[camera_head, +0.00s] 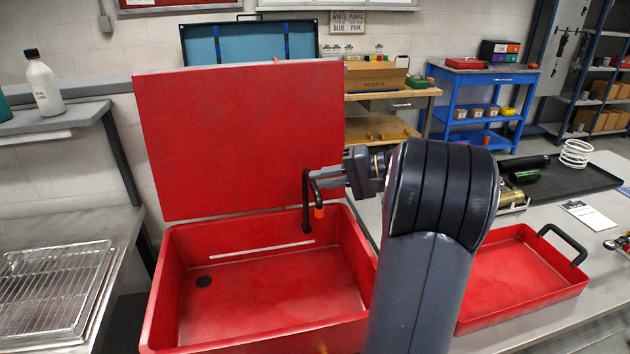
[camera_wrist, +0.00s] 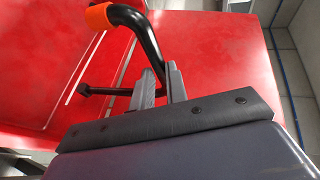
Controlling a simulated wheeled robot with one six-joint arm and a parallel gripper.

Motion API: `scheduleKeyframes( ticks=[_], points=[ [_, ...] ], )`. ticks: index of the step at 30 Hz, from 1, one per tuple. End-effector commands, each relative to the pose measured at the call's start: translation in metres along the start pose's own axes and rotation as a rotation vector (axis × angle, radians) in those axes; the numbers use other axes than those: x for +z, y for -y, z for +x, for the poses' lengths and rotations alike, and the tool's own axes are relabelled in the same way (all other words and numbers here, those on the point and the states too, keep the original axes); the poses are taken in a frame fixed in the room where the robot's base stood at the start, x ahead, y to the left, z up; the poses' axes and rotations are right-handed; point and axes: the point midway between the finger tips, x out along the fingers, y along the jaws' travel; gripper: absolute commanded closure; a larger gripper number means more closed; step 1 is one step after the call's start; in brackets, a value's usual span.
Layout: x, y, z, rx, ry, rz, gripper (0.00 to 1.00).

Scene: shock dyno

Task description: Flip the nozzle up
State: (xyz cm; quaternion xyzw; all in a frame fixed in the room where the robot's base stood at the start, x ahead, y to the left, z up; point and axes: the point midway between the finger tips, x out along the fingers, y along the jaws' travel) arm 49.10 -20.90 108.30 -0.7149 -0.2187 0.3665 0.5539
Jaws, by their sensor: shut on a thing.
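The nozzle is a black bent tube with an orange tip (camera_head: 318,211), at the back right of the red wash basin (camera_head: 270,310). Its black pipe (camera_head: 306,205) rises in front of the raised red lid. The orange end points downward in the head view. My gripper (camera_head: 325,180) is at the upper part of the nozzle, shut on the black tube. In the wrist view the nozzle's tube (camera_wrist: 148,45) passes between the two grey fingers (camera_wrist: 160,85), and its orange tip (camera_wrist: 97,17) is at the upper left. The exact contact is partly hidden by the fingers.
The raised red lid (camera_head: 240,140) stands behind the basin. A red tray with a black handle (camera_head: 520,280) sits on the bench to the right. A wire rack (camera_head: 55,290) and a white bottle (camera_head: 44,85) are on the left. The basin's inside is empty.

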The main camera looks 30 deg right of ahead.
Motion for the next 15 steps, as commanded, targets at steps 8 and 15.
scheduleKeyframes(
  ticks=[8, 15],
  points=[
    [-0.0002, -0.0080, -0.0021, 0.010, 0.002, 0.009, 1.00],
    [0.0000, -0.0096, -0.0019, 0.011, 0.002, 0.012, 0.85]
  ],
)
